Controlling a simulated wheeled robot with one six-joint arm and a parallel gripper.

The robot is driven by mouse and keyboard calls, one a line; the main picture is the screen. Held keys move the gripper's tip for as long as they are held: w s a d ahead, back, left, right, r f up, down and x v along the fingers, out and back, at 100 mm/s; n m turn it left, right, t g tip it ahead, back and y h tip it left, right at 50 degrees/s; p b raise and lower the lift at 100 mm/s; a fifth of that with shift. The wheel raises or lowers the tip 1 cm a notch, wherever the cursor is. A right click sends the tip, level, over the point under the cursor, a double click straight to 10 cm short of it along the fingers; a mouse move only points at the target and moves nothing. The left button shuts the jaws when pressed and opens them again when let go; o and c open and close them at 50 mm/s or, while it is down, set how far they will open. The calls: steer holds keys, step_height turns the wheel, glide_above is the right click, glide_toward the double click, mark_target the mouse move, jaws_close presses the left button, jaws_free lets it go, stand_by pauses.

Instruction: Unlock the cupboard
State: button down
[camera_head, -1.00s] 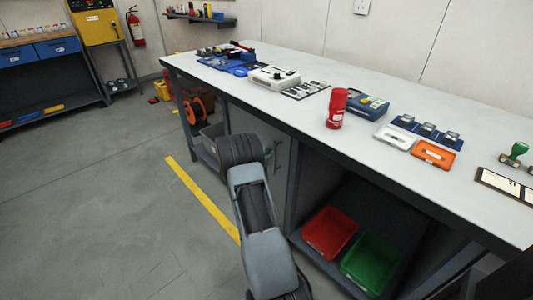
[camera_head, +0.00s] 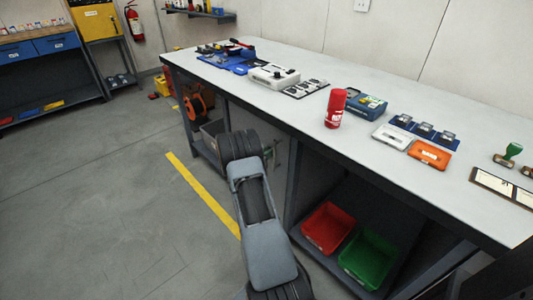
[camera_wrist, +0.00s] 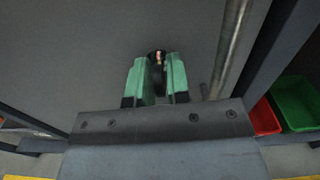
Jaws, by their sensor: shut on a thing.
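The cupboard is under the workbench, and its grey door face (camera_wrist: 90,60) fills much of the wrist view. A metal bar (camera_wrist: 230,45), which looks like a handle, runs along the door to the right of my gripper. My gripper (camera_wrist: 157,66) has green fingers, close together at the door. They are shut on a small dark part with a coppery middle (camera_wrist: 157,57), mostly hidden between the fingertips. I cannot tell whether it is a key or a lock knob. In the head view my arm hides the gripper and most of the door.
The workbench top (camera_head: 400,165) carries a red can (camera_head: 335,108), an orange case (camera_head: 430,154) and several other items. A red bin (camera_head: 328,228) and a green bin (camera_head: 368,258) sit on the open shelf below. The floor on the left (camera_head: 90,210) is clear.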

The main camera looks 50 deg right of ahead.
steer(key=c, duration=1.3)
jaws_free()
steer(key=shift+o, duration=0.2)
steer(key=w+a+p, duration=0.1)
steer(key=a, duration=1.2)
steer(key=shift+a+p, duration=0.3)
steer(key=shift+a, duration=0.1)
